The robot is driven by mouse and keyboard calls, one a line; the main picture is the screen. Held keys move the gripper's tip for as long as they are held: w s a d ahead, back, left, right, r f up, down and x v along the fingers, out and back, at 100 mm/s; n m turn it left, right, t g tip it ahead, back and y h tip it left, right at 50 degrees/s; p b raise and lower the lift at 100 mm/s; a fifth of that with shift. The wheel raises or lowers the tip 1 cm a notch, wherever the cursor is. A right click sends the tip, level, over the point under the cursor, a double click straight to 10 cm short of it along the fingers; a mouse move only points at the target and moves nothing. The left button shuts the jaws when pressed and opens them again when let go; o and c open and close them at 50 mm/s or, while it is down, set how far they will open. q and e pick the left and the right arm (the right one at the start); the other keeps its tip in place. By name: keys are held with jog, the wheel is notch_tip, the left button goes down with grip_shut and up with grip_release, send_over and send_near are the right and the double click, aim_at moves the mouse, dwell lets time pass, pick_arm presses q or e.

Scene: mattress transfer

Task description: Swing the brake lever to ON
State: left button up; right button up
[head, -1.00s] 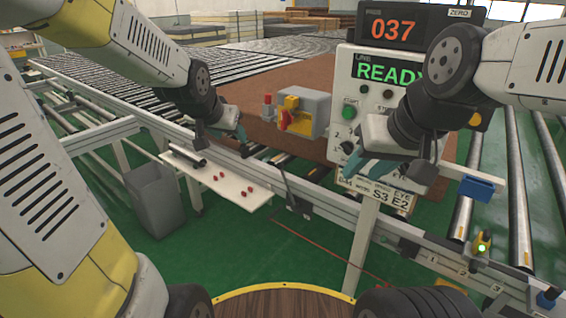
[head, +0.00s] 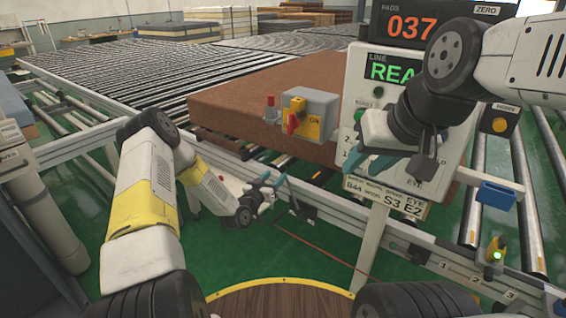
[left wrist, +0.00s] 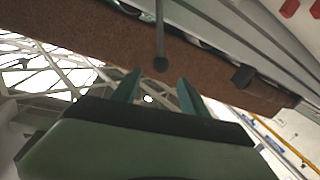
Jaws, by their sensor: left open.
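A slim dark lever (head: 292,194) stands at the near rail of the conveyor in the head view. In the left wrist view a thin rod with a dark round knob (left wrist: 160,64) lies just beyond and between my fingertips, apart from them. My left gripper (head: 274,178) is open and empty, just left of the lever; it also shows in the left wrist view (left wrist: 159,80). A grey box (head: 318,105) with a yellow face, a red handle (head: 292,122) and an "ON" label stands behind the rail. My right gripper (head: 368,164) looks open and empty before the control panel.
The control panel (head: 379,93) reads 037 and has a green lit screen, partly covered by my right arm. A brown mattress-like slab (head: 240,105) lies on the rollers behind the grey box. A blue box (head: 497,194) and a green-lit yellow device (head: 496,250) sit along the right rail.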

aim_at(281, 172)
pick_arm(q)
jog(key=shift+s+f, duration=0.1)
jog(key=shift+f, duration=0.35)
jog(key=shift+d+t, duration=0.1)
jog(key=shift+t, duration=0.2)
jog(key=x, duration=0.7)
jog(key=shift+w+f, duration=0.1)
jog(key=shift+w, duration=0.2)
grip_shut()
dwell(0.5)
